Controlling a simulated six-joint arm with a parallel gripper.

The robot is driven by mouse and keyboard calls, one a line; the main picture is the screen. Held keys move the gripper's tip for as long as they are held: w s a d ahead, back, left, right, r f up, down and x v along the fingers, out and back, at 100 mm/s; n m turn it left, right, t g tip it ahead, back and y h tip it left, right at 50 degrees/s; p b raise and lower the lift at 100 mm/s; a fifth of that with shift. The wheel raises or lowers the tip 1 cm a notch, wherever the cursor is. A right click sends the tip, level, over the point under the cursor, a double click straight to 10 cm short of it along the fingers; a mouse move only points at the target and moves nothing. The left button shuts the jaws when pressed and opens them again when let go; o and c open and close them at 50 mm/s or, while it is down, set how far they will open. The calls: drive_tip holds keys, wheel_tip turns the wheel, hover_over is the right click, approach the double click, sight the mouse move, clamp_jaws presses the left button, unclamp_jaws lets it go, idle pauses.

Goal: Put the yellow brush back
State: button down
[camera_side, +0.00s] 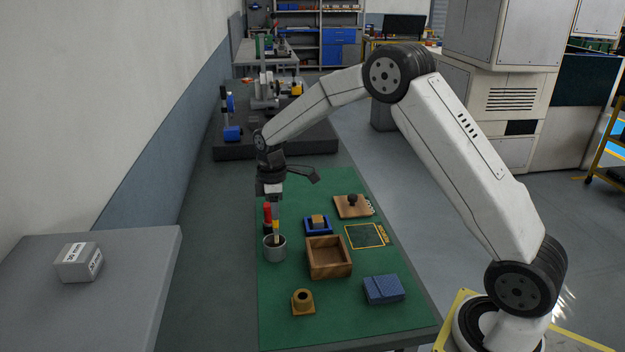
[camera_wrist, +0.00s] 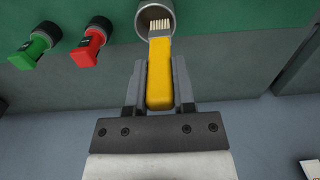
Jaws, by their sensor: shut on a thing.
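My gripper (camera_side: 276,212) is shut on the yellow brush (camera_side: 276,228) above the grey metal cup (camera_side: 274,254) at the left of the green mat. In the wrist view my gripper (camera_wrist: 161,70) has a finger on either side of the yellow handle (camera_wrist: 160,85). The brush's pale bristles (camera_wrist: 160,25) point away from the gripper, at the mouth of the cup (camera_wrist: 142,20). The brush stands about upright in the side view. How deep the bristles sit in the cup cannot be told.
A red-handled tool (camera_wrist: 84,52) and a green-handled tool (camera_wrist: 35,45) stand in dark holders beside the cup. On the mat (camera_side: 335,320) are a wooden tray (camera_side: 328,272), a blue tray (camera_side: 318,232), a blue block (camera_side: 384,289), a brass-coloured holder (camera_side: 303,303) and a wooden board (camera_side: 345,211).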

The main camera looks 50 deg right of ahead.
drive_tip(key=shift+w+f, duration=0.4)
drive_tip(key=shift+f, duration=0.1)
drive_tip(key=shift+w+f, duration=0.1)
drive_tip(key=shift+f, duration=1.3)
drive_tip(key=shift+f, duration=0.15)
drive_tip(key=shift+c, duration=2.2)
unclamp_jaws()
drive_tip(key=shift+d+r, duration=0.15)
drive_tip(key=shift+r, duration=1.8)
drive_tip(key=shift+d+r, duration=0.1)
drive_tip(key=shift+r, duration=1.85)
